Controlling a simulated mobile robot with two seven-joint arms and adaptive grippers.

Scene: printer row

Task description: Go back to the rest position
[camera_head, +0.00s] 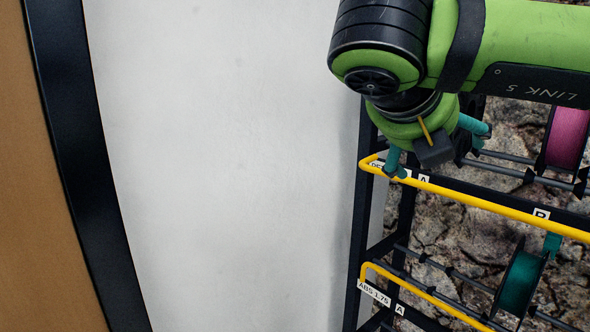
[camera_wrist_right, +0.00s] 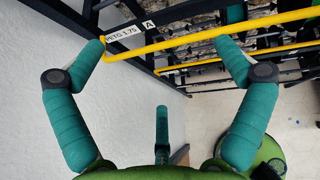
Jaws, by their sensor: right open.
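My right gripper (camera_head: 438,152) hangs from the green arm at the upper right, close to the left end of the spool rack (camera_head: 361,215). In the right wrist view its teal fingers (camera_wrist_right: 162,45) are spread wide and hold nothing. The yellow upper rail (camera_wrist_right: 180,43) and its "PETG 1.75" label cross the view between and beyond the fingertips. I cannot tell whether a finger touches the rail. My left gripper is not in view.
A pink spool (camera_head: 567,138) sits on the upper level, and a teal spool (camera_head: 520,283) on the lower "ABS 1.75" level. A pale wall (camera_head: 220,160) fills the middle. A dark-edged brown panel (camera_head: 45,200) stands at the left. Pale floor (camera_wrist_right: 295,130) shows below the rack.

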